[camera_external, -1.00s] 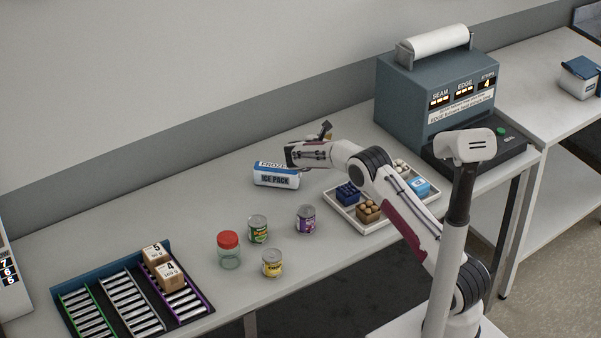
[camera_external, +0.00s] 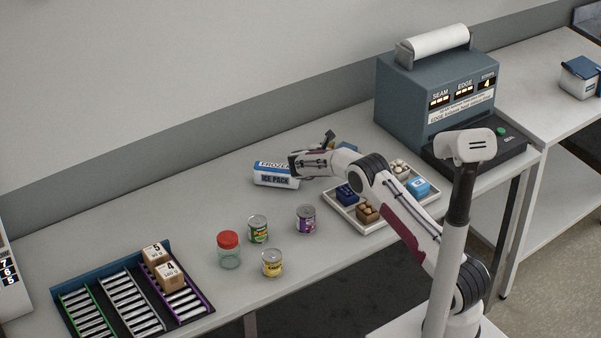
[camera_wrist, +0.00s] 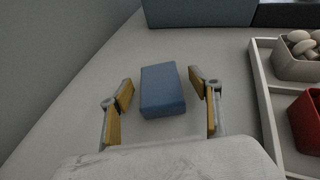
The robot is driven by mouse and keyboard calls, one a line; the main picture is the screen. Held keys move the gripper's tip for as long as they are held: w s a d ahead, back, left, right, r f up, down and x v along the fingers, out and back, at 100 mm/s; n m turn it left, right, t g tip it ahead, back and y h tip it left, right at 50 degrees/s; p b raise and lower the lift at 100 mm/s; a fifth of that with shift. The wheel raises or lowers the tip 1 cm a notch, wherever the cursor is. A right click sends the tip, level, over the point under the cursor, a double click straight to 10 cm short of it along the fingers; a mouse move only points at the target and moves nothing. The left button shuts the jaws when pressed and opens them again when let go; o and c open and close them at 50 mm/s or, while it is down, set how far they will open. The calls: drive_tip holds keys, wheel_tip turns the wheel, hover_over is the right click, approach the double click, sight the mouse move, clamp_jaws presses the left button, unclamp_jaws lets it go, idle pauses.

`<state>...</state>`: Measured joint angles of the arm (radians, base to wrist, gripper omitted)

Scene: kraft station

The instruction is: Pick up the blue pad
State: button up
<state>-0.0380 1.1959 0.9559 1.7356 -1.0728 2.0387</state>
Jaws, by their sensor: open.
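The blue pad (camera_wrist: 162,90) is a plain blue block lying on the table, in the middle of the wrist view. My gripper (camera_wrist: 166,93) is open, with one yellow-padded finger to the left of the pad and one to the right. There is a gap on each side, and I cannot tell the height of the fingertips over the table. In the external view a small part of the blue pad (camera_external: 347,146) shows behind my wrist. My gripper (camera_external: 328,138) there is mostly hidden by the arm.
The blue-grey sealing machine (camera_external: 415,95) stands behind. Cans and a red-lidded jar (camera_external: 229,252) stand in front.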

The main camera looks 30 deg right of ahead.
drive_tip(key=shift+w+d+f, duration=0.2)
drive_tip(key=shift+d, duration=0.25)
drive_tip(key=c, duration=1.1)
